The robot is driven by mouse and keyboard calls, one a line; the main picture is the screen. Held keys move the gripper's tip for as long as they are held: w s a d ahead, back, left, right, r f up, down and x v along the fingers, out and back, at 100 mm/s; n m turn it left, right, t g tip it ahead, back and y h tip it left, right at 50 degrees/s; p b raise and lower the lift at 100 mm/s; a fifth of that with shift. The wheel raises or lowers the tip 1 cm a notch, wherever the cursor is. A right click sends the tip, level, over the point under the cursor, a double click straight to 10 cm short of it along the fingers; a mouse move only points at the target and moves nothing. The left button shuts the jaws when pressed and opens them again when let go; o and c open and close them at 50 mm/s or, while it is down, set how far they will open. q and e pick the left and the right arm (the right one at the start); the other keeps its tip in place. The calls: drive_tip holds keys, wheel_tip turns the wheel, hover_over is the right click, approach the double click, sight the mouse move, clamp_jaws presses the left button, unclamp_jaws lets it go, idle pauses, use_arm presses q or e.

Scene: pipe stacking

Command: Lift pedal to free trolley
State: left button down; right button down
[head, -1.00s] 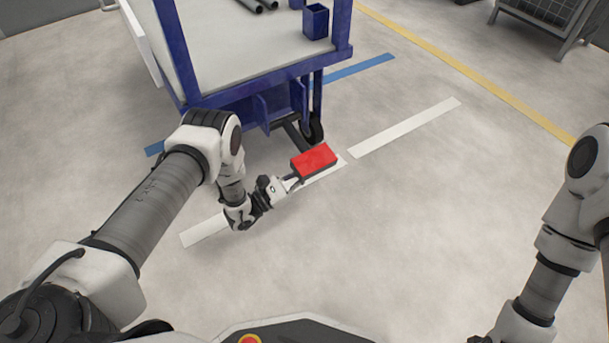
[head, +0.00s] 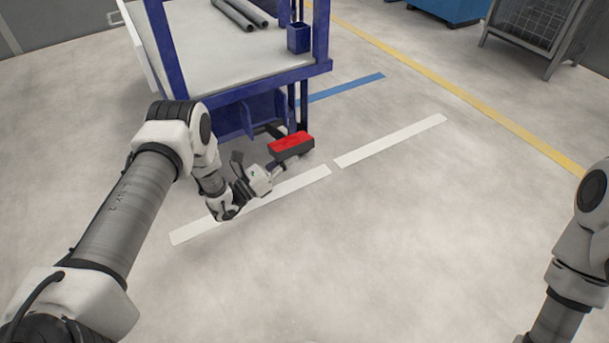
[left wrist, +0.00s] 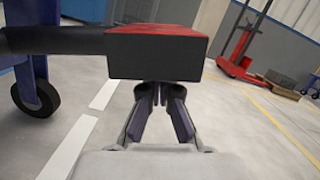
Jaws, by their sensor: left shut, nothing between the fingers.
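The blue trolley (head: 245,85) stands on the floor at the upper left of the head view. Its red-topped pedal (head: 291,143) sticks out on a dark arm at the near lower corner, raised clear of the floor. My left gripper (head: 277,172) is shut and empty, just below the pedal's near side. In the left wrist view, the pedal's dark front face (left wrist: 154,58) is right above my fingertips (left wrist: 160,88). I cannot tell whether they touch it. A trolley wheel (left wrist: 38,98) shows at the left there. My right gripper is out of view.
A wire cage (head: 535,25) stands at the upper right. The floor right of the trolley is clear.

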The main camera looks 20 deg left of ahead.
sight(284, 143)
use_arm(q)
drive_tip(key=r+n, duration=0.2)
drive_tip(key=r+n+y, duration=0.1)
drive_tip(key=shift+w+a+r+t+p, duration=0.15)
drive_tip(key=shift+a+r+t+p, duration=0.05)
drive_tip(key=shift+a+t+p, duration=0.15)
drive_tip(key=shift+w+r+n, duration=0.1)
drive_tip(key=shift+r+n, duration=0.25)
drive_tip(key=shift+n, duration=0.05)
drive_tip(key=shift+w+a+r, duration=0.2)
drive_tip(key=shift+a+r, duration=0.1)
drive_tip(key=shift+r, duration=0.45)
use_arm(e)
drive_tip(key=shift+d+r, duration=0.4)
drive_tip(key=shift+r, duration=0.25)
use_arm(q)
drive_tip(key=shift+r, duration=0.1)
